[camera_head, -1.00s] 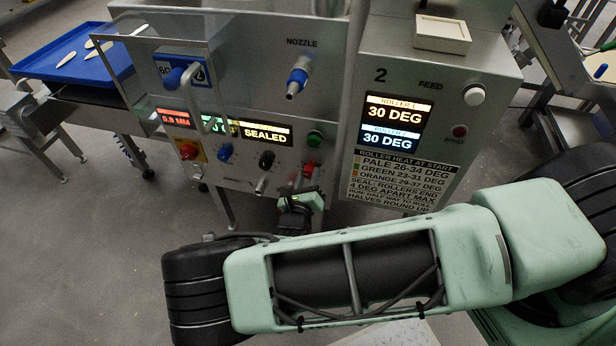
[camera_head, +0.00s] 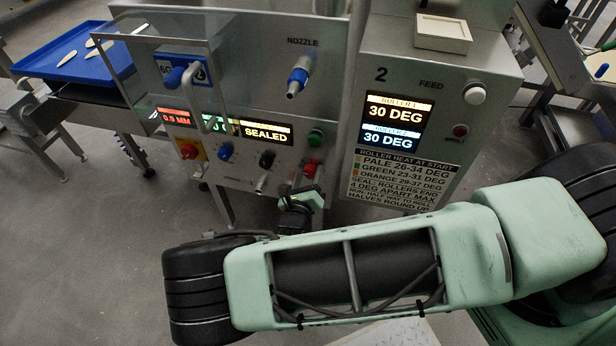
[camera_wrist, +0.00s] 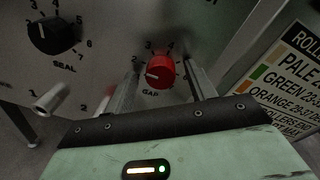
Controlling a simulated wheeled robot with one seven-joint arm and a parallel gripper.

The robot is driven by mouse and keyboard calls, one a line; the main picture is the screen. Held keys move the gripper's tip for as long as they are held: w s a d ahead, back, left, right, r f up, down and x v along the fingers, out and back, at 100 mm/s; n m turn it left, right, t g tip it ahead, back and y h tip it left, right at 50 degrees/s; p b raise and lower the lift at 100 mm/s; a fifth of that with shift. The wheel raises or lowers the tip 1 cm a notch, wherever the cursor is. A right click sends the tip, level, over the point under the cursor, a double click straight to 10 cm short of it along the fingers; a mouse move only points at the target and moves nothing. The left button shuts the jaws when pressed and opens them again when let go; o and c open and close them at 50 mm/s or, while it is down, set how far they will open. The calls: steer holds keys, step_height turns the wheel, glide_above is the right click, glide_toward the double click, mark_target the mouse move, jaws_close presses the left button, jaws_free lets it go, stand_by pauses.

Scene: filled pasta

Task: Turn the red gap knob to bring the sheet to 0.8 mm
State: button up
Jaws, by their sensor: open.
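The red gap knob (camera_wrist: 160,71) sits on the machine's steel panel, with numbers around it and "GAP" printed below. In the head view the red knob (camera_head: 310,169) is at the panel's lower right. My gripper (camera_wrist: 163,82) is open, with one finger to the left and one to the right of the knob. I cannot tell whether either finger touches it. In the head view my gripper (camera_head: 298,205) is small and just below the panel. The red display (camera_head: 174,117) appears to read 0.9 MM.
A black seal knob (camera_wrist: 54,36) and a metal lever (camera_wrist: 50,98) lie to the left. A yellow display (camera_head: 266,133) reads SEALED. Two roller displays (camera_head: 393,125) each read 30 DEG. A blue tray (camera_head: 72,55) with pale pieces stands far left.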

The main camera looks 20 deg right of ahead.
steer(key=shift+s, duration=0.1)
steer(key=b+v, duration=0.1)
steer(key=v, duration=1.6)
steer(key=shift+s+a+r, duration=0.1)
